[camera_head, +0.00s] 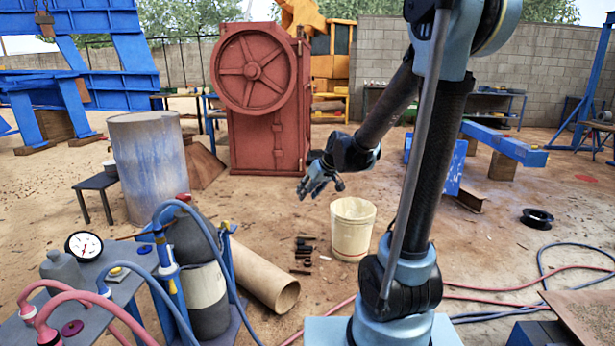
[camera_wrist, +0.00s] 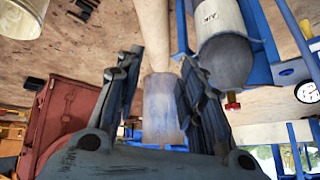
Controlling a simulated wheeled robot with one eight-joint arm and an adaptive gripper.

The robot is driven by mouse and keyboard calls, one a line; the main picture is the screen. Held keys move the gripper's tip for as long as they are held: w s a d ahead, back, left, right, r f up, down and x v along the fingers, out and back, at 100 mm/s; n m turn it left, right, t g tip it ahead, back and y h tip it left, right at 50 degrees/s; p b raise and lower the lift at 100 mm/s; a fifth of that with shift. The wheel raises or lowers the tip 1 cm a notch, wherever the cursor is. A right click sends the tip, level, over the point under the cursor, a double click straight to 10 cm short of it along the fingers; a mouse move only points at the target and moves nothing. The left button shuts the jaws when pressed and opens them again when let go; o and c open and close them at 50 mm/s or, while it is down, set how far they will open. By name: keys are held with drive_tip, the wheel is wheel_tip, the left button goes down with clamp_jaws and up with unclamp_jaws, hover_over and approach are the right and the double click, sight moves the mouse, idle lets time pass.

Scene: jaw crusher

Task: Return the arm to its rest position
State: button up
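My gripper (camera_head: 318,181) hangs in mid-air left of my arm's column, above the ground between the red jaw crusher (camera_head: 268,145) and the pale bucket (camera_head: 352,235). In the wrist view my gripper (camera_wrist: 162,58) shows two dark, blue-grey fingers spread apart with nothing between them. It touches nothing that I can see. My arm is folded, with the elbow high at the top of the head view and the forearm slanting down to the left.
A worn metal drum (camera_head: 150,175) stands left. A cardboard tube (camera_head: 262,275) lies near a blue cart with a cylinder (camera_head: 200,290) and hoses. Small dark parts (camera_head: 304,255) lie by the bucket. A blue beam (camera_head: 505,145) stands right, with a black spool (camera_head: 537,218) before it.

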drive_tip(key=s+d+f+m+g+h, duration=0.1)
drive_tip(key=s+d+m, duration=0.1)
drive_tip(key=s+d, duration=0.4)
drive_tip(key=s+d+f+m+g+h, duration=0.1)
drive_tip(key=s+d, duration=0.5)
drive_tip(key=s, duration=0.7)
drive_tip(key=s+d+f+m+g+h, duration=0.1)
drive_tip(key=s+d+f+m+h, duration=0.2)
drive_tip(key=s+d, duration=0.3)
drive_tip(key=s, duration=0.4)
drive_tip(key=shift+d+f, duration=0.2)
drive_tip(key=shift+d, duration=0.15)
